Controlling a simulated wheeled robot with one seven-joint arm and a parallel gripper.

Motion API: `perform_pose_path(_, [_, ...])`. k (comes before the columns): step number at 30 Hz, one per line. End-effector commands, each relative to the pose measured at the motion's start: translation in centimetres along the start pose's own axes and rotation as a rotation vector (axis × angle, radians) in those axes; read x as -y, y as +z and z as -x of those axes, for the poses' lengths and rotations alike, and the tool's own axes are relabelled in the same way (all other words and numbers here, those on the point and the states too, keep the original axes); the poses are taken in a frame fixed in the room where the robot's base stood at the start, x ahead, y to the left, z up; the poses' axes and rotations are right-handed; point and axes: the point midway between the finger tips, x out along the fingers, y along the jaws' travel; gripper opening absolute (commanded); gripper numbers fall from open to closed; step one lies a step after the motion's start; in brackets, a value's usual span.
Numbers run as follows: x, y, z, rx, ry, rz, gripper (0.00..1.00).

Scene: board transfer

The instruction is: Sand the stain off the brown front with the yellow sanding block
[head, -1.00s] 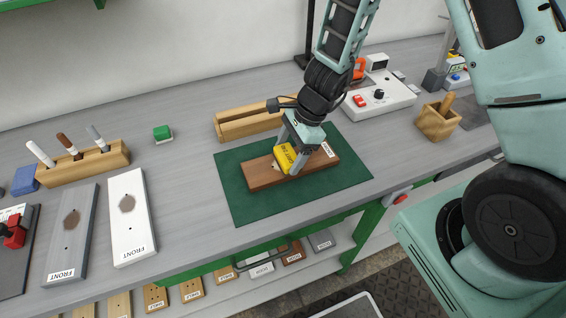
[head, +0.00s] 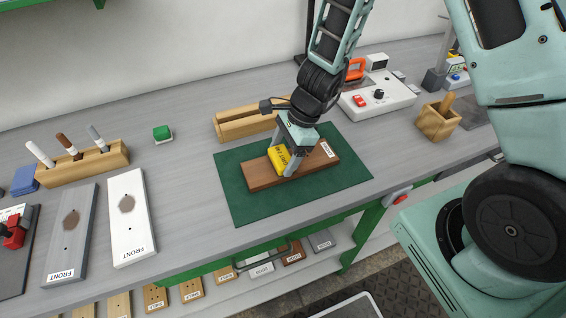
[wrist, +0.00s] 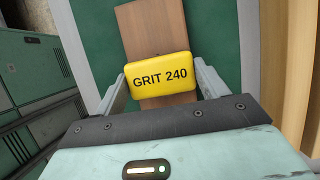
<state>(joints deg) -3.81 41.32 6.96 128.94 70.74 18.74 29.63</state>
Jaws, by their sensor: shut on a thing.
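The yellow sanding block (head: 278,160), marked GRIT 240, is held between the fingers of my gripper (head: 282,162). It also fills the middle of the wrist view (wrist: 160,78). The block is on or just above the brown front (head: 257,175); I cannot tell whether they touch. The brown front lies flat on a green mat (head: 235,205), its label at the right end. In the wrist view the bare wood (wrist: 152,28) shows beyond the block, with no stain visible on it. Any stain under the block is hidden.
A grey front (head: 68,245) and a white front (head: 130,235), each with a dark stain, lie at the left. A wooden rack (head: 245,123) stands behind the mat. A pen holder (head: 85,168) and a green-topped block (head: 162,133) are at the back left.

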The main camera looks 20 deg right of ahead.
Motion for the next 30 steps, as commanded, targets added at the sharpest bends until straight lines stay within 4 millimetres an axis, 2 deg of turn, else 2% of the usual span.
perform_pose_path(16, [0.0,1.8,-1.0,0.001,0.001,0.001,0.54])
perform_pose_path(30, [0.0,0.1,-0.1,-0.002,0.001,-0.002,0.54])
